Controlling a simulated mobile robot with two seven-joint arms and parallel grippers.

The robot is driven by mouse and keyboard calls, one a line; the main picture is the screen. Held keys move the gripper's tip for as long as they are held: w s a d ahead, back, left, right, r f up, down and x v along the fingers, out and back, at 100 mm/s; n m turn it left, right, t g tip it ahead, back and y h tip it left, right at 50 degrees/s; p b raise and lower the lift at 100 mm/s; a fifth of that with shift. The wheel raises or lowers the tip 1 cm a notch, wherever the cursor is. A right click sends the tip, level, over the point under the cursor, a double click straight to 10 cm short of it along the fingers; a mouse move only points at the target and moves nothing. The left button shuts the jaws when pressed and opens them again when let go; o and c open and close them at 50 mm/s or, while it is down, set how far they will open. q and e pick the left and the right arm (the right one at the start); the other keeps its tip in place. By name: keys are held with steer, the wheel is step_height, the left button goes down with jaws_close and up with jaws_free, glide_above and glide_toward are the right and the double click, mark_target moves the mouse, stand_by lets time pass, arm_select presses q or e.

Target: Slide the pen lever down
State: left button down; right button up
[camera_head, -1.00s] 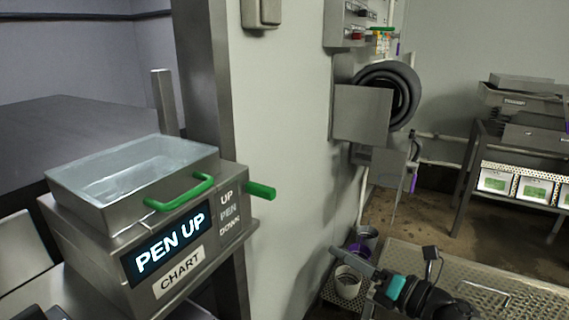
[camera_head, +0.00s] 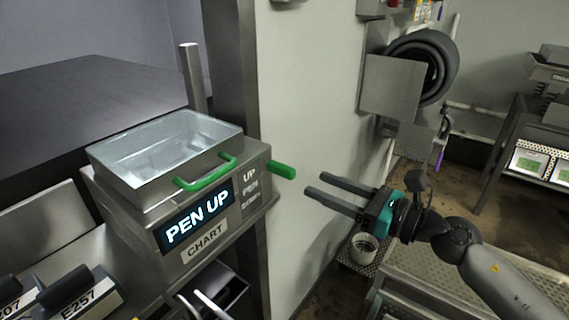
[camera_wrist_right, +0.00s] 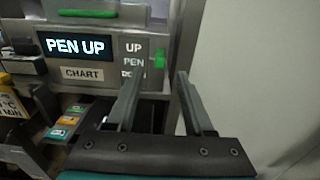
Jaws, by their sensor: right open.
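The chart recorder (camera_head: 178,210) is a grey metal box with a clear lidded top and a lit "PEN UP" display; it also shows in the right wrist view (camera_wrist_right: 98,72). Its pen lever (camera_head: 282,170) is a green bar sticking out of the right side, level with the "UP" label; the lever also shows in the right wrist view (camera_wrist_right: 159,58). My right gripper (camera_head: 314,184) is open and empty, its fingers pointing at the recorder, a little right of the lever and apart from it. In the wrist view its fingertips (camera_wrist_right: 160,78) lie just below the lever. My left gripper is not in view.
A green handle (camera_head: 207,176) crosses the recorder's front top edge. A wall (camera_head: 310,90) stands behind the lever. A white bucket (camera_head: 363,248) is below my right arm. Tags and black clips (camera_head: 75,295) lie at the lower left.

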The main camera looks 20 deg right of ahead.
mark_target(295, 173)
steer(key=p+x, duration=0.3)
steer(key=x, duration=0.5)
steer(key=shift+r, duration=0.1)
steer(key=shift+w+a, duration=0.45)
steer(key=shift+w, duration=0.15)
jaws_close()
stand_by(0.9)
